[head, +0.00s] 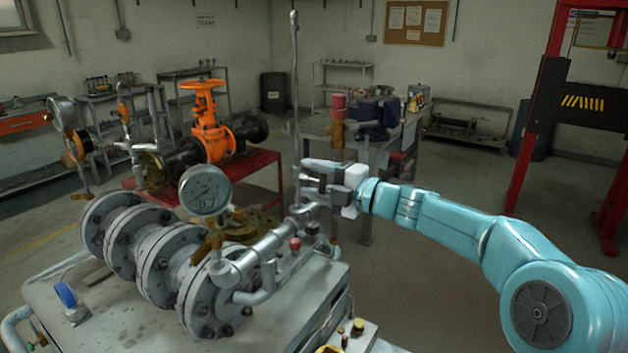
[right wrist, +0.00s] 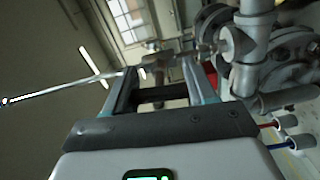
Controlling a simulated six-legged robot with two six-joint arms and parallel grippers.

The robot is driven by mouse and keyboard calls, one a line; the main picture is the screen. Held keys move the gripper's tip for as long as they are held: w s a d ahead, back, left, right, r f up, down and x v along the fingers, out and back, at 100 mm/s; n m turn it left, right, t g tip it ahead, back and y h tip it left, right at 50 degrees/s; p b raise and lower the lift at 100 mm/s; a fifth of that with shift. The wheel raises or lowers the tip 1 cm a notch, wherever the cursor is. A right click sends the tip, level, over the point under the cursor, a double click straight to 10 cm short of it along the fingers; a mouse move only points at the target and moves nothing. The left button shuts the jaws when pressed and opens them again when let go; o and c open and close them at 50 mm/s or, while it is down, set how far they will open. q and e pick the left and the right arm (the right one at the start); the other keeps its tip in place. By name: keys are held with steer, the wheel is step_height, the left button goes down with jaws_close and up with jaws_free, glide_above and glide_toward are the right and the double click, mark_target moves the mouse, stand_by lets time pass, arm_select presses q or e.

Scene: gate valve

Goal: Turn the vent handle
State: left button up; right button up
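A long, thin grey metal rod (head: 295,85), which looks like the vent handle, stands nearly upright in the head view. Its lower end meets the pipe fittings by my right gripper (head: 305,180). In the right wrist view the rod (right wrist: 60,88) runs off to the left, close to one fingertip. My right gripper (right wrist: 160,68) is open, with its two fingers apart. A small metal fitting (right wrist: 158,58) shows between and beyond the tips; I cannot tell if they touch it. My left gripper is not in view.
A round pressure gauge (head: 205,190) and grey flanged pipe (head: 165,260) stand on the metal bench (head: 110,315) to the left. Behind are an orange valve (head: 207,120) on a red stand and a workbench (head: 372,145). A red lift post (head: 535,110) stands right, with open floor before it.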

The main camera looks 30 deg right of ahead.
steer(key=o, duration=0.4)
steer(key=shift+s, duration=0.1)
steer(key=b+v, duration=0.2)
steer(key=v, duration=1.4)
steer(key=shift+d, duration=0.1)
steer(key=shift+s, duration=0.1)
